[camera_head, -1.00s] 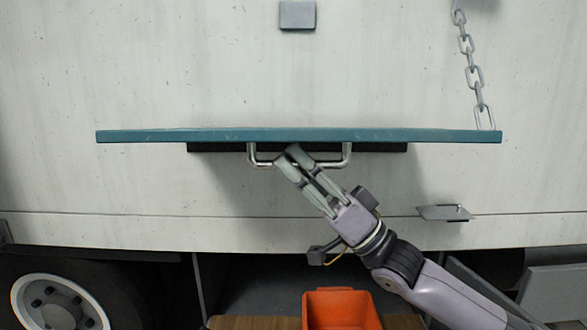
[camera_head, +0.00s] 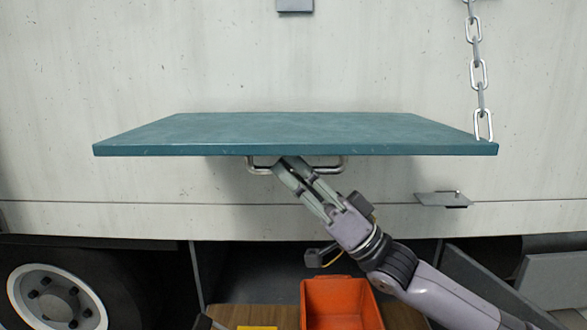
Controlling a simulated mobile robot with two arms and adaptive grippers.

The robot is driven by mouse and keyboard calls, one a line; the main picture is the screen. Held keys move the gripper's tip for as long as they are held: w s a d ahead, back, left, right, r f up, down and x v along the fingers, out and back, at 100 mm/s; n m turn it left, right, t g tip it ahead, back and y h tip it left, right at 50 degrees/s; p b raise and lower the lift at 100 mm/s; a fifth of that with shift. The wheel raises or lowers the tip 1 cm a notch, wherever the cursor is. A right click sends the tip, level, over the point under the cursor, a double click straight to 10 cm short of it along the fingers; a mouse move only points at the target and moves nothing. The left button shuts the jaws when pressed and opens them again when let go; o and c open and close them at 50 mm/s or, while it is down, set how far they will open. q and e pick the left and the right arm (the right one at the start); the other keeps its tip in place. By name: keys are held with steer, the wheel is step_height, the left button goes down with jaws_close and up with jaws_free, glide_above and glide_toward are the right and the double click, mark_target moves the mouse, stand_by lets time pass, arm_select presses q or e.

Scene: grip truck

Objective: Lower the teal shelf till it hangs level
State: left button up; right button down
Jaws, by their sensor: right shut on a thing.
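The teal shelf (camera_head: 295,130) sticks out from the pale truck side, with its top face now visible and its front edge toward me. A chain (camera_head: 479,85) runs up from its right front corner and looks nearly straight. A metal handle (camera_head: 330,168) hangs below the front edge. My right gripper (camera_head: 284,165) is shut on the handle near its left-middle part, under the shelf. The shelf partly hides the fingertips' surroundings.
An orange bin (camera_head: 341,303) stands below on a wooden surface (camera_head: 270,314), with a yellow item (camera_head: 257,327) beside it. A metal plate (camera_head: 443,199) juts from the truck side at right. A wheel (camera_head: 55,300) is at lower left.

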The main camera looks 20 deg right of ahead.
steer(key=shift+w, duration=0.1)
steer(key=c, duration=1.7)
jaws_free()
steer(key=shift+d, duration=0.1)
steer(key=shift+o, duration=0.2)
steer(key=v, duration=1.2)
